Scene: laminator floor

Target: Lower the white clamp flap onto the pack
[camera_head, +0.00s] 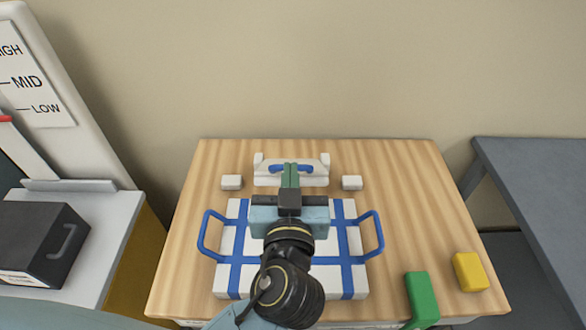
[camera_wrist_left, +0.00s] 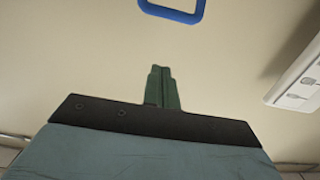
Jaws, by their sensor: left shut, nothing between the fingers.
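The white pack (camera_head: 232,272) with blue straps and a blue handle on each side lies flat on the wooden table. Behind it is the white clamp flap (camera_head: 316,179) between two short white posts; it looks raised, though its exact tilt is hard to tell. Its blue handle (camera_head: 306,168) shows on both sides of my fingers. My left gripper (camera_head: 290,173) is over the back of the pack with its green fingers shut and empty, in front of the flap. In the left wrist view, a blue loop (camera_wrist_left: 172,15) is beyond the shut fingertips, apart from them. My right gripper is out of view.
Small white blocks (camera_head: 231,182) (camera_head: 352,182) stand either side of the flap. A green block (camera_head: 422,296) and a yellow block (camera_head: 470,272) are at the table's front right. A black box (camera_head: 38,240) is on the left bench; a grey table (camera_head: 545,185) stands right.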

